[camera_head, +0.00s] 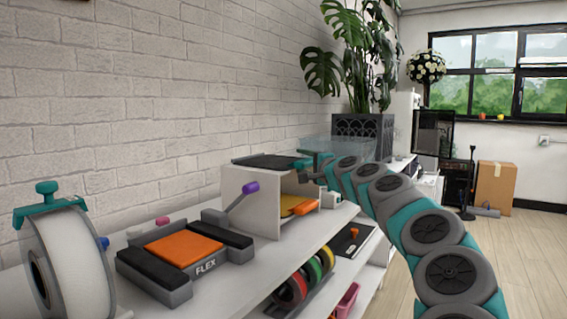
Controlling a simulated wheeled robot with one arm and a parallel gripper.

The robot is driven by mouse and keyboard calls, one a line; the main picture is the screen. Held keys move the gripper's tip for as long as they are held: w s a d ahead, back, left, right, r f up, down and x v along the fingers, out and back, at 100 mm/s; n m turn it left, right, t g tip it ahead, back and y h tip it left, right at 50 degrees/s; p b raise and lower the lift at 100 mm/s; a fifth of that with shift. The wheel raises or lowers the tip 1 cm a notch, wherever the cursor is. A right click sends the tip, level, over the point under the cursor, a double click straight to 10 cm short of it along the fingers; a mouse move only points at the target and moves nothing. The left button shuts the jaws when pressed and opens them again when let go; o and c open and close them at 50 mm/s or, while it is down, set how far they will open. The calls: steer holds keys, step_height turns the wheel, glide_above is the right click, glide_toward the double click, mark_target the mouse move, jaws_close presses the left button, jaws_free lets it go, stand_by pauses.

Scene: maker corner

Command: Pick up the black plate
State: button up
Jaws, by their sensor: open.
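A thin black plate (262,161) lies flat on top of a small white open-fronted box (238,190) on the white shelf unit. My arm reaches in from the lower right, and my gripper (307,167) is at the right end of the plate, close to the box's top right edge. The gripper is small in view and looks open. I cannot tell whether its fingers touch the plate or go around its edge.
Orange and yellow sheets (300,206) lie inside the box. A grey FLEX device (184,255) with an orange top and a spool holder (66,262) stand nearer. Several coloured spools (307,280) and a dark board (352,240) are on the lower shelf. A clear container (338,146) stands behind.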

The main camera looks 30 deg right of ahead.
jaws_close()
stand_by(0.3)
steer(key=shift+r, duration=0.1)
stand_by(0.4)
step_height(320, 180, up, 10)
steer(key=shift+f, duration=0.1)
stand_by(0.4)
